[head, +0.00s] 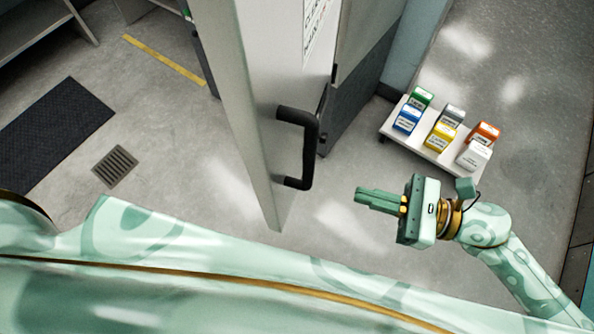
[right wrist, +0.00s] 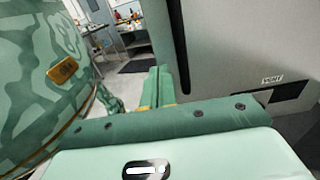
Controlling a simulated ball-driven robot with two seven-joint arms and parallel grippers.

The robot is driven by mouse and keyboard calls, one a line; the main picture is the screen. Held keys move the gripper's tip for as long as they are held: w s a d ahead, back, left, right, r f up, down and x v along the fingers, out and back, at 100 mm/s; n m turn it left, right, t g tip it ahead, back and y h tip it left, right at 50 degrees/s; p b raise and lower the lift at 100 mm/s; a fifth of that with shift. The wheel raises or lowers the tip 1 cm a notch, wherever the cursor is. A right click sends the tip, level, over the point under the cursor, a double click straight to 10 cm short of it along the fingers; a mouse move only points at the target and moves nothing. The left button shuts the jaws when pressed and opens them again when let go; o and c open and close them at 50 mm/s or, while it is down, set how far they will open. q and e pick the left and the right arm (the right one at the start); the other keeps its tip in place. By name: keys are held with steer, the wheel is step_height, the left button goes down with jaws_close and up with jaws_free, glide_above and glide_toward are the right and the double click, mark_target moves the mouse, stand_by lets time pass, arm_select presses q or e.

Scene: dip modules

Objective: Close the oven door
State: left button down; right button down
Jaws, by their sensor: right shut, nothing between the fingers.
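The oven door (head: 240,100) stands swung open in the head view, a tall light grey panel seen nearly edge-on. Its black bar handle (head: 312,150) is on the right-facing side. The oven body (head: 352,105) shows behind it, partly hidden by the door. My right gripper (head: 358,195) is shut and empty, to the right of the handle and apart from it, with its fingers pointing left. In the right wrist view the shut fingers (right wrist: 160,85) point towards a large grey panel (right wrist: 235,50); I cannot tell whether it is the door. My left gripper is not in view.
A low white stand (head: 388,130) with several coloured boxes stands on the floor behind my right gripper. A dark mat (head: 50,130) and a floor drain (head: 115,166) lie to the left.

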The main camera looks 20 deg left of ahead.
mark_target(275, 169)
steer(key=a, duration=0.4)
steer(key=a+p, duration=0.1)
steer(key=a, duration=0.3)
steer(key=a+p, duration=0.1)
steer(key=a, duration=0.3)
steer(key=shift+w+a+r, duration=0.1)
steer(key=shift+w+a, duration=0.15)
steer(key=shift+a, duration=0.15)
steer(key=shift+a+p, duration=0.3)
steer(key=shift+a, duration=0.25)
